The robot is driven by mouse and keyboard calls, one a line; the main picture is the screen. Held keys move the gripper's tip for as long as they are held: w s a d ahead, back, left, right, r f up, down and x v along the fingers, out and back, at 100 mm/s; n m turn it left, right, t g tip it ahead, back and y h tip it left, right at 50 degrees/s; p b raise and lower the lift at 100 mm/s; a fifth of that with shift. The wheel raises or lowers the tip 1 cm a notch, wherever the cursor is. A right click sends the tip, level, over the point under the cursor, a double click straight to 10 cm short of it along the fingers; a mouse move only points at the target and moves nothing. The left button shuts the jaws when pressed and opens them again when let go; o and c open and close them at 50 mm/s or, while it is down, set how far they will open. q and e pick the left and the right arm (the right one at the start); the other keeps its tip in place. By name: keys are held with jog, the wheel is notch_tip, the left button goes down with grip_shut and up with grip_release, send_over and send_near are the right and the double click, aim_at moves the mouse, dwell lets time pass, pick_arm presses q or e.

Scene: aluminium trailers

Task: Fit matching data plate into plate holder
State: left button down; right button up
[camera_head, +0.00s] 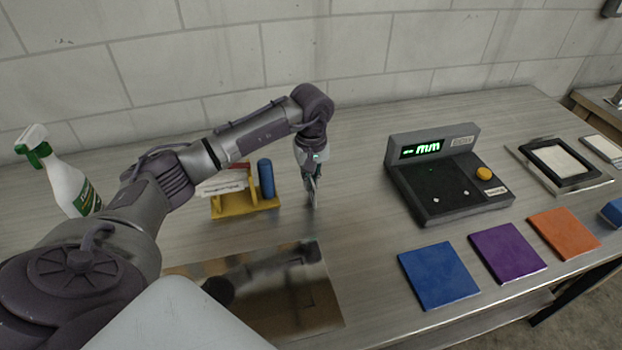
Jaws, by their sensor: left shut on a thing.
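My left gripper (313,192) points down above the bench, right of a yellow stand. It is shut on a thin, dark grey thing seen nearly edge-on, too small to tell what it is. The yellow stand (232,210) holds pale plates (222,186) with small print and a blue cylinder (266,178). My arm partly hides the plates. A black frame with a pale inset (562,160) lies at the right; I cannot tell if it is the plate holder. My right gripper is not in view.
A grey gauge with a green "mm" display (436,150) stands at centre right. Blue (438,275), purple (507,252) and orange (563,233) squares lie along the front. A spray bottle (62,185) stands at the left. A shiny flat sheet (300,295) lies in front.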

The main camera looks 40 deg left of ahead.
pick_arm(q)
jog(key=shift+f, duration=0.2)
jog(key=c, duration=1.3)
grip_release()
jog(key=shift+r, duration=0.15)
